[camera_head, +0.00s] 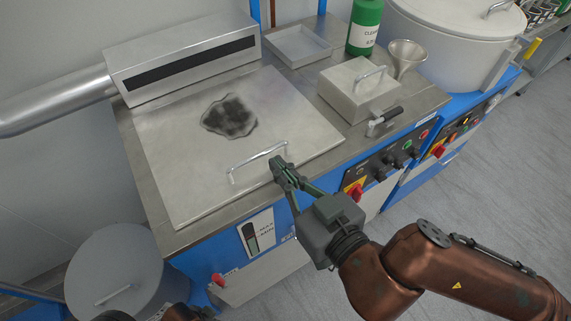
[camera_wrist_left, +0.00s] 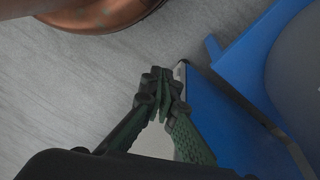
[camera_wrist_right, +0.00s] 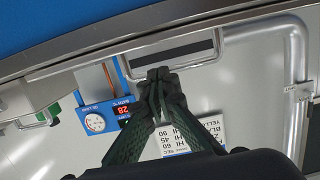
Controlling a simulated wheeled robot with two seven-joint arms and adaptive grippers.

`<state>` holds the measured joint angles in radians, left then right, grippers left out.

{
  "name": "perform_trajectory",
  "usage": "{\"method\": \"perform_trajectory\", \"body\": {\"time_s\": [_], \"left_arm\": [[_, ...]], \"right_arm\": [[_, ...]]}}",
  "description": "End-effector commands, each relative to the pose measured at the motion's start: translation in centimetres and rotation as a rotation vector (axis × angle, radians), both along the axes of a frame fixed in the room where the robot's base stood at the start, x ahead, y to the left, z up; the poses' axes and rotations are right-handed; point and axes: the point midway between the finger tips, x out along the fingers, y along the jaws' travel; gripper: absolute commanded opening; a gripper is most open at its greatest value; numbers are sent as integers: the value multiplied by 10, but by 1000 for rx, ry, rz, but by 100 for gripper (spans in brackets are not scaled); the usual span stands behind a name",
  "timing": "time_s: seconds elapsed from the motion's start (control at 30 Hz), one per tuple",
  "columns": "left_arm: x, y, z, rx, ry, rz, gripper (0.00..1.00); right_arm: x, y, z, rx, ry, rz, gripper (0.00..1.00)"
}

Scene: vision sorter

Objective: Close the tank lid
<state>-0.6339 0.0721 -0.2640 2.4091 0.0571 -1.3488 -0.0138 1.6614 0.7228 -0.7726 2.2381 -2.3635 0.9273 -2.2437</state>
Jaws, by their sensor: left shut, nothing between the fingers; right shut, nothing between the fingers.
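The tank lid (camera_head: 185,175) is a broad grey metal plate with a dark patch on it. It appears to lie flat on the steel-topped blue tank cabinet; I cannot tell whether a small gap is left under it. Its bar handle (camera_head: 257,160) is near the front edge. My right gripper (camera_head: 280,162) is shut and empty at the handle's right end; I cannot tell if it touches. Its shut fingers also show in the right wrist view (camera_wrist_right: 160,80). My left gripper (camera_wrist_left: 163,78) is shut and empty, low beside a blue cabinet side in the left wrist view.
A slotted hood (camera_head: 185,60) stands behind the lid. A smaller lidded box (camera_head: 358,90), a funnel (camera_head: 405,55), a green bottle (camera_head: 365,25) and a shallow tray (camera_head: 298,45) are to its right. A round grey drum (camera_head: 115,265) stands at the lower left. Floor at right is clear.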

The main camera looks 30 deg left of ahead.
Motion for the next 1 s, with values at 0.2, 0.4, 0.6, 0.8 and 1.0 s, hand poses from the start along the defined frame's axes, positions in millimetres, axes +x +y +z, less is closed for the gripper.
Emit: {"method": "perform_trajectory", "body": {"time_s": [0.2, 0.4, 0.6, 0.8, 1.0], "left_arm": [[1, 0, 0, -1, -2, -1, 0], [0, 0, 0, -1, -2, -1, 0], [-8, 7, 13, 19, 33, 1, 0], [-30, 23, 40, 62, 122, 10, 0], [-35, 28, 21, 77, 143, 10, 0]], "right_arm": [[0, 0, 0, 0, 0, 1, 0], [0, 0, 1, 1, 0, 1, 0], [-1, -1, 17, 0, -4, -1, 0], [-2, -10, 43, -1, -4, -9, 0], [-21, -51, 23, -2, 1, -8, 0]]}}
